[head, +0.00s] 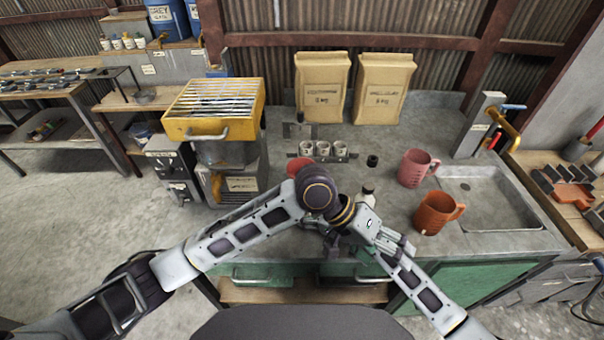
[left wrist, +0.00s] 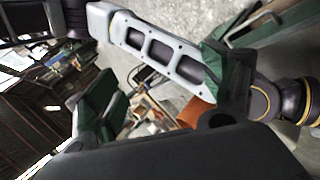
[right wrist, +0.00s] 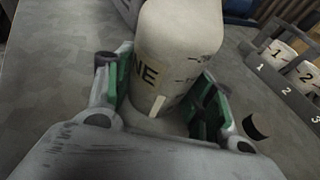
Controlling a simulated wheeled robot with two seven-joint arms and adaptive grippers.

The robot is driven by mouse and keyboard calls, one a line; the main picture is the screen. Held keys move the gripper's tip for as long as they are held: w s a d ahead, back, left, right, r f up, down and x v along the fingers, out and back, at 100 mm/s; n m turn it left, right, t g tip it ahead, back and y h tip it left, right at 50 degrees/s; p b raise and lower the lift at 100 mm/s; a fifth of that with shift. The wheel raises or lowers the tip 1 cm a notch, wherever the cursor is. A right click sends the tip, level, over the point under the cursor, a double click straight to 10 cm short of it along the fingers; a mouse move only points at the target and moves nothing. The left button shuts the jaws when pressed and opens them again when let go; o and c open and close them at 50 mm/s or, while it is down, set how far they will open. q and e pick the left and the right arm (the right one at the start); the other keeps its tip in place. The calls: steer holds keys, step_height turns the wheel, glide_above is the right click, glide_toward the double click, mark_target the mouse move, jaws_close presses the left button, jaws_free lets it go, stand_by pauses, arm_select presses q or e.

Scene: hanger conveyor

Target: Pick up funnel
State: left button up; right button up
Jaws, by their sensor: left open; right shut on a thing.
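My right gripper (right wrist: 163,100) is shut around the lower part of a white bottle (right wrist: 178,45) with dark lettering, in the right wrist view. In the head view this gripper is mostly hidden behind my arms. A red round thing (head: 298,166) is partly hidden by my left arm. I cannot tell which thing is the funnel.
A rack of numbered cups (head: 323,151) and a black puck (head: 372,160) stand behind my arms. A pink pitcher (head: 413,168) and an orange pitcher (head: 434,213) stand to the right, by the sink (head: 490,190). A yellow drying rack (head: 213,105) is at left.

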arm_select(q)
steer(key=w+a+r+n+t, duration=0.1)
steer(key=w+a+r, duration=0.1)
steer(key=w, duration=0.3)
steer(key=w+a+r+t, duration=0.1)
steer(key=w+a+r, duration=0.15)
steer(key=w, duration=0.25)
steer(key=m+t+y, duration=0.3)
steer(key=t+y, duration=0.2)
glide_toward(297, 171)
steer(key=d, duration=0.1)
steer(key=d+f, duration=0.1)
steer(key=shift+w+d+f, duration=0.1)
steer(key=shift+w+d, duration=0.1)
steer(key=shift+d, duration=0.15)
steer(key=shift+a+y, duration=0.5)
steer(key=shift+a, duration=0.3)
steer(key=shift+x, duration=3.4)
steer(key=shift+x, duration=2.6)
